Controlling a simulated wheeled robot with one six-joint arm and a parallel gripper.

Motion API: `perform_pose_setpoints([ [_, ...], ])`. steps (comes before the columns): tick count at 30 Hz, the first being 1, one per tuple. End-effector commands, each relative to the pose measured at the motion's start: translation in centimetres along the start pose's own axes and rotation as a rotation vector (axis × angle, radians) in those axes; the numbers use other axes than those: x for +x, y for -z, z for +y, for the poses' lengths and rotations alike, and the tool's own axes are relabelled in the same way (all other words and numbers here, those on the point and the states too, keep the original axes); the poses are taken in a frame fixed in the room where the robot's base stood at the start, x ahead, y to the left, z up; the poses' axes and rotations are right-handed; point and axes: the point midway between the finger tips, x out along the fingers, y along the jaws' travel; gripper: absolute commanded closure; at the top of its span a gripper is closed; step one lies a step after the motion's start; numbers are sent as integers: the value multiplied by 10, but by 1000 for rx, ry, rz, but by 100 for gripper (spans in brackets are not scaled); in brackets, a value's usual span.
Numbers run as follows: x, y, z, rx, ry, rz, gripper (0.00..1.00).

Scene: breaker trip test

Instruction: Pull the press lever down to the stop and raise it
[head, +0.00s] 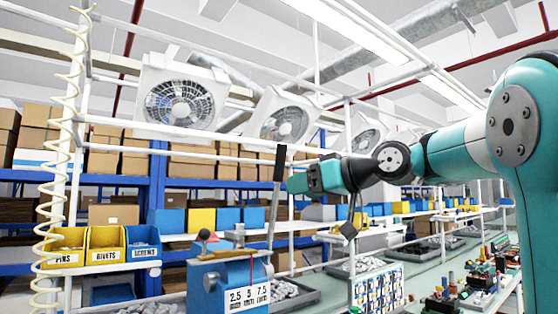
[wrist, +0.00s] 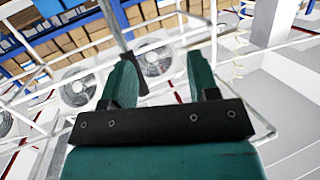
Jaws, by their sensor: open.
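The press lever (head: 272,215) is a thin metal rod with a black grip (head: 280,164) on top. It stands nearly upright, leaning slightly right, from the blue press box (head: 232,292) at the lower middle of the head view. My gripper (head: 298,182) is open, at grip height just right of the lever. In the wrist view the black grip (wrist: 136,72) shows beside the inner side of the left finger, with my gripper (wrist: 160,65) spread around that area. I cannot tell whether finger and grip touch. The lever's foot is partly hidden by the box.
Yellow and blue labelled bins (head: 108,247) stand left of the press. A grey tray of metal parts (head: 290,293) lies right of it. White frame bars and several fans (head: 182,102) are behind and above. A coiled cream hose (head: 62,150) hangs at the left.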

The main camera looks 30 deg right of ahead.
Motion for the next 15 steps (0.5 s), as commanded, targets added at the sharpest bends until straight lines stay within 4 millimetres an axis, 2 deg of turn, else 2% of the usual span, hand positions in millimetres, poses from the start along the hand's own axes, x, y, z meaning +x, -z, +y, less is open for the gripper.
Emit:
perform_pose_setpoints([
  [1,-18,19,20,-29,-41,55,45],
  [3,-38,39,35,-64,-73,113,45],
  [7,-61,59,48,-108,-104,174,45],
  [11,-61,66,51,-119,-108,190,45],
  [15,-42,72,51,-118,-103,189,45],
])
